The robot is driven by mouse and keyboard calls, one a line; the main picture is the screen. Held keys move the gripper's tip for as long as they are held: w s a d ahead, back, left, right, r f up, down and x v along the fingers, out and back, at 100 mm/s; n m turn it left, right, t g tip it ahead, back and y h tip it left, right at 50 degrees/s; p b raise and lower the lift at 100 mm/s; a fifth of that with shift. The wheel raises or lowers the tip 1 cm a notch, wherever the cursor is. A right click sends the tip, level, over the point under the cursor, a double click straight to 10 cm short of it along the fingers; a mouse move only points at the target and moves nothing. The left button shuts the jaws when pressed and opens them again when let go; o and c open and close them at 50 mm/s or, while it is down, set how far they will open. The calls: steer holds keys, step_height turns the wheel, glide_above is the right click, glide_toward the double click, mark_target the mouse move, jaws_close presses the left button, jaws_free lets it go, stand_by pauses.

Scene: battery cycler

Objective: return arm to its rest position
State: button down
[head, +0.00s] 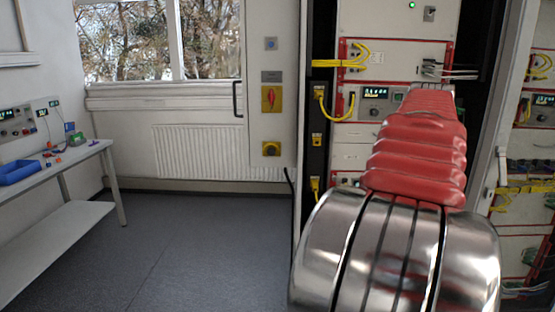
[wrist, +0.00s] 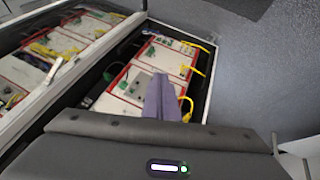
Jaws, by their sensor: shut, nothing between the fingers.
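My arm shows in the head view as a red ribbed sleeve and a shiny metal joint, reaching forward in front of the equipment rack (head: 352,157). My gripper is hidden behind the arm in the head view. In the wrist view my gripper (wrist: 161,88) shows as shut, purple-grey fingers with nothing held between them. The fingers point toward the rack's red-edged panels (wrist: 140,88), which look tilted in this view. I cannot tell how far the fingertips are from the panels.
A tall cabinet side (head: 271,115) with a red switch stands left of the rack. Yellow cables (head: 342,104) stick out of the rack. The grey floor (head: 190,245) at left is clear.

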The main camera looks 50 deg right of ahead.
steer(key=w+a+f+n+t+y, duration=0.1)
steer(key=w+a+f+n, duration=0.2)
steer(key=w+a, duration=0.95)
steer(key=w+a+f+n+t+y, duration=0.15)
steer(key=w+a+f, duration=0.25)
steer(key=w+a, duration=0.8)
steer(key=s+a+f+n+y, duration=0.1)
steer(key=s+a+f, duration=0.1)
steer(key=a, duration=0.9)
steer(key=s+a+f+n+t+y, duration=0.1)
steer(key=a+f, duration=0.4)
steer(key=a, duration=0.7)
steer(key=s+a+f+n+t+y, duration=0.1)
steer(key=s+a+f+n+y, duration=0.1)
steer(key=a, duration=0.9)
steer(key=shift+s+a+f, duration=0.15)
steer(key=shift+s+f, duration=0.75)
steer(key=shift+s, duration=0.05)
steer(key=shift+n, duration=0.35)
steer(key=shift+s, duration=0.1)
